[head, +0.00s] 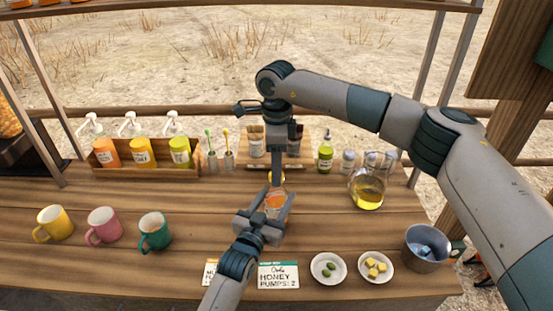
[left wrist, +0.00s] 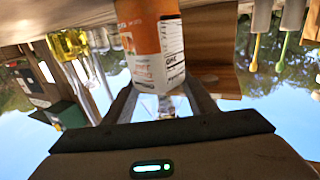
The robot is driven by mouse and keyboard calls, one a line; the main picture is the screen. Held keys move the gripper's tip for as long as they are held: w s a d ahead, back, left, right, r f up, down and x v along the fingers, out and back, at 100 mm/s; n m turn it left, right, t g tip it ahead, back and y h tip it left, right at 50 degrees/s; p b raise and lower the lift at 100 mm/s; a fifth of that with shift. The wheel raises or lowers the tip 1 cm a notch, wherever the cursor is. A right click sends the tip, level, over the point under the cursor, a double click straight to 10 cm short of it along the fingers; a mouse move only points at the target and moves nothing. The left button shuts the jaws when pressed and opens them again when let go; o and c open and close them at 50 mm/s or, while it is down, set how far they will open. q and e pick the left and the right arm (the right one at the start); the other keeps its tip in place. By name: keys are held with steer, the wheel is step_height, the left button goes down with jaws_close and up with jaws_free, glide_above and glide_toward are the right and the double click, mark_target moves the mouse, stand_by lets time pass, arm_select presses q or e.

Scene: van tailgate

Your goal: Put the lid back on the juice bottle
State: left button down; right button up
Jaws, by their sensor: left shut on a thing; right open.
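The juice bottle (head: 275,199), orange with a white label, stands near the middle of the counter. My left gripper (head: 268,207) is shut on it from the front. In the left wrist view the bottle (left wrist: 152,45) appears upside down between the fingers (left wrist: 158,103). My right gripper (head: 277,178) points straight down just above the bottle, with its jaws open.
A wooden rack (head: 148,172) of pump bottles stands back left. Three mugs, yellow (head: 54,223), pink (head: 104,225) and green (head: 154,231), are at left. A glass jug (head: 367,190), two small dishes (head: 328,268) and a metal pot (head: 427,247) stand at right. Cards (head: 278,276) lie in front.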

steer(key=shift+f, duration=0.15)
steer(key=shift+c, duration=0.7)
steer(key=c, duration=1)
steer(key=shift+o, duration=0.2)
steer(key=m, duration=0.5)
steer(key=o, duration=1.2)
steer(key=shift+r, duration=2.3)
steer(key=shift+c, duration=0.5)
